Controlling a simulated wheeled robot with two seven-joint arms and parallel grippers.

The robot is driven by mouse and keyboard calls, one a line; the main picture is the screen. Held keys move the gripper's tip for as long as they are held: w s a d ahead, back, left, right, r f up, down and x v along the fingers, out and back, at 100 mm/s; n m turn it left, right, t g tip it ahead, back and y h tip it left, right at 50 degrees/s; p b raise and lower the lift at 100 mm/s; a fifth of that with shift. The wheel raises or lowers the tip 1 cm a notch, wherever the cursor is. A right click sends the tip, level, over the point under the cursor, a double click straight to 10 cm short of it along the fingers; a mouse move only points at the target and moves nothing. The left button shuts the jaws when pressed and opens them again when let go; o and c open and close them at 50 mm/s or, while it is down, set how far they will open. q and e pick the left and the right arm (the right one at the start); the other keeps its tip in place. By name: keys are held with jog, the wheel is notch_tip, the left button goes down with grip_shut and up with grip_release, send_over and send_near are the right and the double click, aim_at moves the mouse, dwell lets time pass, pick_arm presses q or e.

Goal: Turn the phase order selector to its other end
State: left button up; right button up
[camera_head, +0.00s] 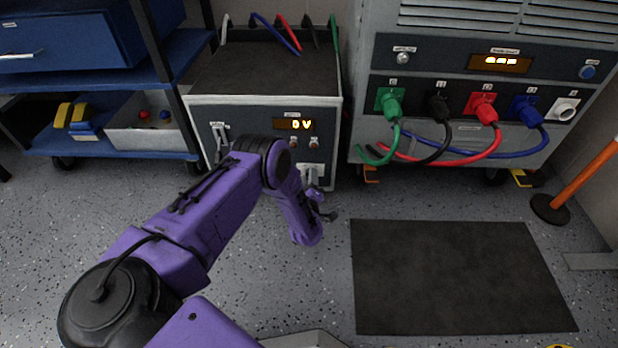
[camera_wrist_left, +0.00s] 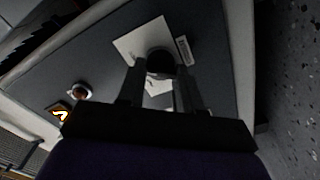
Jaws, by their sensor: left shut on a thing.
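The phase order selector shows in the left wrist view as a dark round knob (camera_wrist_left: 160,62) on a white plate (camera_wrist_left: 132,43). The plate is on the dark front panel of the grey cabinet (camera_head: 200,120), and it also shows low on that panel in the head view (camera_head: 314,168). My left gripper (camera_head: 313,188) reaches the panel from the front. In the left wrist view its two fingers (camera_wrist_left: 160,85) are shut on the knob, one on each side. The knob's pointer and exact angle cannot be made out. My right gripper is not in view.
The cabinet's display (camera_head: 294,124) reads 0 V. To the right stands a larger unit (camera_head: 480,65) with green, black, red and blue plugged cables. A dark mat (camera_head: 455,275) lies on open floor. An orange post (camera_head: 585,180) is at far right, a blue shelf (camera_head: 110,75) at left.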

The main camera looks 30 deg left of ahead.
pick_arm(q)
jog(key=shift+s+m, duration=0.1)
jog(key=shift+m, duration=0.3)
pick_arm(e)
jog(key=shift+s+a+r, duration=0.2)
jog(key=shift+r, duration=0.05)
pick_arm(q)
jog(key=o, duration=1)
jog(key=shift+o, duration=0.2)
jog(key=p+v, duration=0.5)
jog(key=v, duration=0.5)
jog(key=shift+s, duration=0.25)
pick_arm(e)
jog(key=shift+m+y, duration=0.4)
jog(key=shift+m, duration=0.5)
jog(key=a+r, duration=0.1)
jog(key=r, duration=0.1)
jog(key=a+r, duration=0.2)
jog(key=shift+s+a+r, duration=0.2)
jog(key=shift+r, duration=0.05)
pick_arm(q)
jog(key=shift+d, duration=0.1)
